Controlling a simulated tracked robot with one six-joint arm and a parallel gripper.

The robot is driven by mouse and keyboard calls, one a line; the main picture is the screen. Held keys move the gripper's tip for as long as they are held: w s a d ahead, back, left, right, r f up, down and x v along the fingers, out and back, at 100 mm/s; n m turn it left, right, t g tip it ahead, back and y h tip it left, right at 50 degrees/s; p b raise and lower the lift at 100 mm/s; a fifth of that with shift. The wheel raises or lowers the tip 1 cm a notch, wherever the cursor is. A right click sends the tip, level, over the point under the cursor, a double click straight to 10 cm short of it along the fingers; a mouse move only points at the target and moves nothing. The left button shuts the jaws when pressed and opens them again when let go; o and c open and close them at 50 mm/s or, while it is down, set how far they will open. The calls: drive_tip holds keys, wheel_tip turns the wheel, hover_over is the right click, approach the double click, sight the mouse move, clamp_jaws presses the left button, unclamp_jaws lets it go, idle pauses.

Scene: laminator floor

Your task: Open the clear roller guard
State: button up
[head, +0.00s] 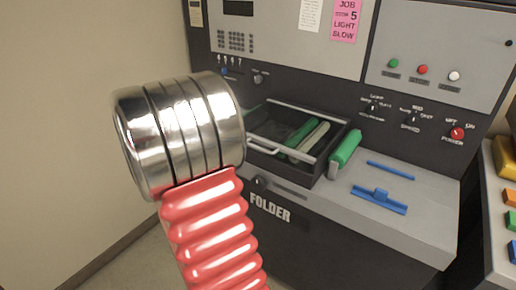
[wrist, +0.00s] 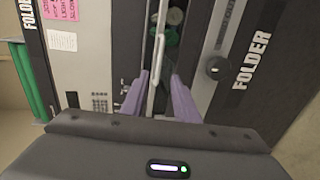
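The clear roller guard (head: 285,118) is a dark-framed see-through cover over green and pale rollers (head: 305,135) in the folder machine. It looks shut. Its pale bar handle (head: 262,147) runs along the front left edge, partly hidden by my arm. In the wrist view the handle (wrist: 158,50) runs upright in the picture, between the lines of my two purple fingers. My gripper (wrist: 159,76) is open, its fingertips apart around or just short of the handle. I cannot tell whether they touch it. My gripper is hidden in the head view.
A green roller (head: 345,149) stands beside the guard, with blue parts (head: 380,199) on the grey deck to its right. A knob (wrist: 216,68) sits close to my gripper. The panel has buttons, switches and a red power knob (head: 457,132).

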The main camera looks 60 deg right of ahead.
sight(259, 149)
drive_tip(key=shift+d, duration=0.15)
drive_tip(key=x, duration=1.3)
drive_tip(key=shift+s+d, duration=0.1)
drive_tip(key=shift+d, duration=0.1)
